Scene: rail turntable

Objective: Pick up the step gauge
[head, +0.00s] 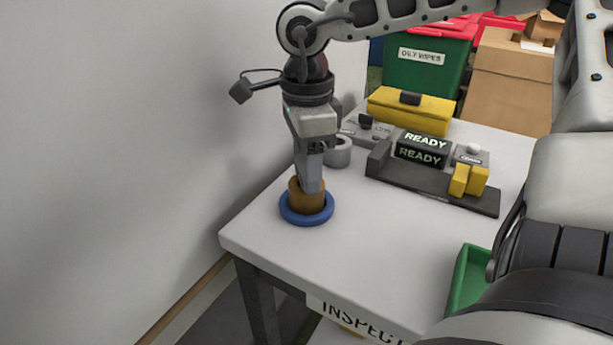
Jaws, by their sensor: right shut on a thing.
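The step gauge (296,194), as I take it, is a short brown-orange cylinder that stands upright inside a blue ring (307,219) near the table's left edge. My right gripper (310,184) points straight down from above, with its fingers shut on the upper part of the gauge. The fingers hide part of the gauge. The blue ring surrounds its foot, and I cannot tell whether the two are joined. My left gripper is not in view.
A grey ring (340,158) stands just behind the gripper. Behind right are a dark fixture (430,187) with a READY display (421,147), yellow blocks (467,182) and a yellow case (411,113). A green bin (467,277) is at front right. The white tabletop's (350,255) front is clear.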

